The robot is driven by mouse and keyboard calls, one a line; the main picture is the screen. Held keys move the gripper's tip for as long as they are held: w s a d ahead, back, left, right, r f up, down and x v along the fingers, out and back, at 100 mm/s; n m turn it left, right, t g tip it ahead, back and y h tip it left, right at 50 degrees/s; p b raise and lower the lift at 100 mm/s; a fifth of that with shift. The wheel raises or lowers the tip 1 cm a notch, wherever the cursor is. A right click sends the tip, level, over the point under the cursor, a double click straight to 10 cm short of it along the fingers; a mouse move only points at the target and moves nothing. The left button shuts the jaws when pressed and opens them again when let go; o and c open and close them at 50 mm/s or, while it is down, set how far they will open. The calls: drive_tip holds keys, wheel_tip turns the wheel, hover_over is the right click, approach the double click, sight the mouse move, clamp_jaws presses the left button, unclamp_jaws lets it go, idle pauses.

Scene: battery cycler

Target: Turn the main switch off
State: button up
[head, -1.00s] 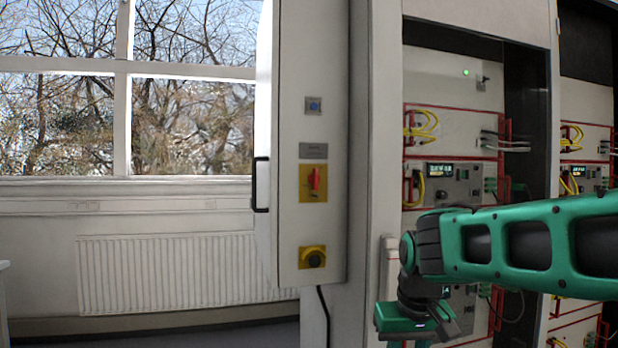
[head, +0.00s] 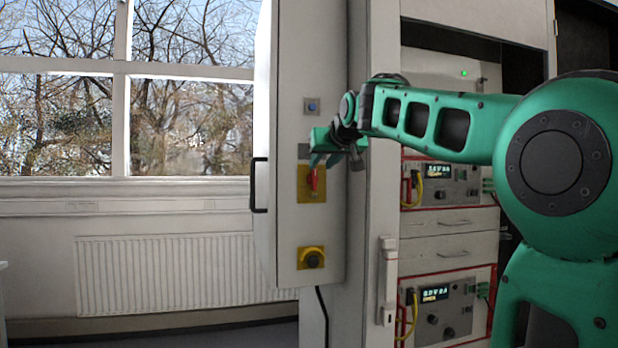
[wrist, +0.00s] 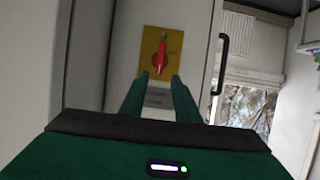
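The main switch is a red rotary handle (head: 314,181) on a yellow plate (head: 309,194), on the narrow front of the light grey cabinet. Its handle looks upright. The wrist view, seen upside down, shows the red handle (wrist: 159,58) and the yellow plate (wrist: 148,45) just beyond my fingertips. My gripper (head: 321,164) is at the upper part of the switch in the head view and partly covers it. In the wrist view its two green fingers (wrist: 160,75) are apart with nothing between them. Whether a finger touches the handle, I cannot tell.
A blue button (head: 313,106) sits above the switch and a black knob on a yellow plate (head: 311,258) below it. A black door handle (head: 259,185) is at left. Instrument racks (head: 448,185) stand behind my arm. Space before the radiator (head: 180,273) looks clear.

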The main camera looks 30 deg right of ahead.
sight(315, 172)
drive_tip(key=x, duration=0.7)
drive_tip(key=shift+w+d+f, duration=0.1)
drive_tip(key=shift+w+f, duration=0.05)
drive_tip(key=shift+w, duration=0.15)
clamp_jaws()
drive_tip(key=shift+a, duration=0.35)
